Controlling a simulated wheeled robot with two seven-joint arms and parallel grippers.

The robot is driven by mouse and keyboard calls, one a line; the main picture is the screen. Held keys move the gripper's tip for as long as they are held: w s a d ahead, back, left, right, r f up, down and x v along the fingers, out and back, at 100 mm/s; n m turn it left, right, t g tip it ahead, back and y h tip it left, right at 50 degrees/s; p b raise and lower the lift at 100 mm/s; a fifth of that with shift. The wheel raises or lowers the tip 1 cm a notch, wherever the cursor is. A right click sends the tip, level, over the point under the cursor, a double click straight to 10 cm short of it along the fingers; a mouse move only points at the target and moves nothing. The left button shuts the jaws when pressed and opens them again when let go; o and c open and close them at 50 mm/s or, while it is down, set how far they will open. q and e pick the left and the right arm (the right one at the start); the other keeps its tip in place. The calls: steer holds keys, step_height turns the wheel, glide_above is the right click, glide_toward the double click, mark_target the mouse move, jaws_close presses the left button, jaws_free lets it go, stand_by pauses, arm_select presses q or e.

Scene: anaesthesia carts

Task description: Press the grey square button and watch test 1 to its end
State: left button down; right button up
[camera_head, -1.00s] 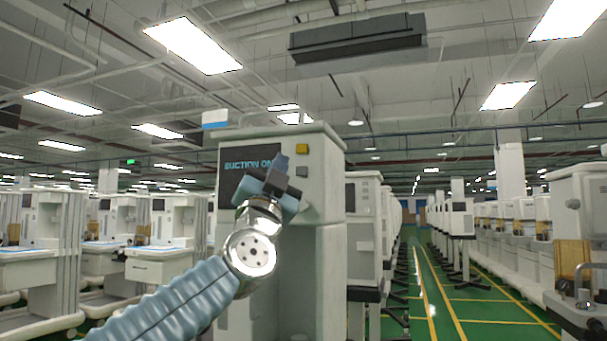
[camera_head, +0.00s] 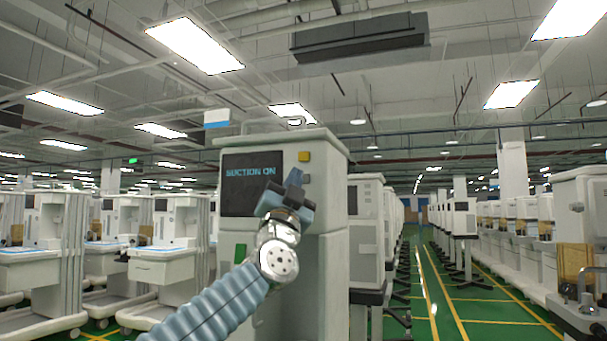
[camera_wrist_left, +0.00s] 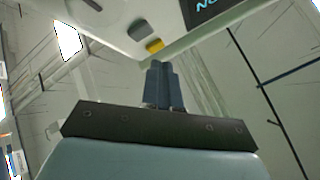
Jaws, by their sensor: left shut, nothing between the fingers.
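The near white cart (camera_head: 330,160) has a dark screen (camera_head: 238,183) reading "SUCTION ON". The grey square button (camera_wrist_left: 141,31) shows beside the yellow one in the left wrist view. My left gripper (camera_head: 294,178) is shut and empty in front of the cart, just below the yellow button and right of the screen. Its fingertips (camera_wrist_left: 158,67) point toward the button panel, with a visible gap below the yellow button in the wrist view. My right gripper is out of view.
A green patch (camera_head: 240,253) shows on the cart front beside my left arm. Rows of white carts (camera_head: 165,245) stand at left, and another row (camera_head: 505,225) at right. A green aisle (camera_head: 450,290) with yellow lines runs clear between the rows.

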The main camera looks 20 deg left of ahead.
arm_select(q)
steer(key=shift+w+p, duration=0.3)
steer(key=shift+w, duration=0.65)
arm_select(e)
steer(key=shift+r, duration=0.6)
arm_select(q)
steer(key=shift+w, duration=0.1)
stand_by(0.7)
steer(key=shift+w, duration=0.35)
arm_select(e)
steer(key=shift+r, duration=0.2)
arm_select(q)
steer(key=shift+w, duration=0.45)
stand_by(0.4)
steer(key=shift+s, duration=0.1)
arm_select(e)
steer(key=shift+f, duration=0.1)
arm_select(q)
steer(key=shift+s+b, duration=0.3)
steer(key=shift+s, duration=0.45)
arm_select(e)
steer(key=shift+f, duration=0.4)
arm_select(q)
steer(key=shift+s, duration=0.1)
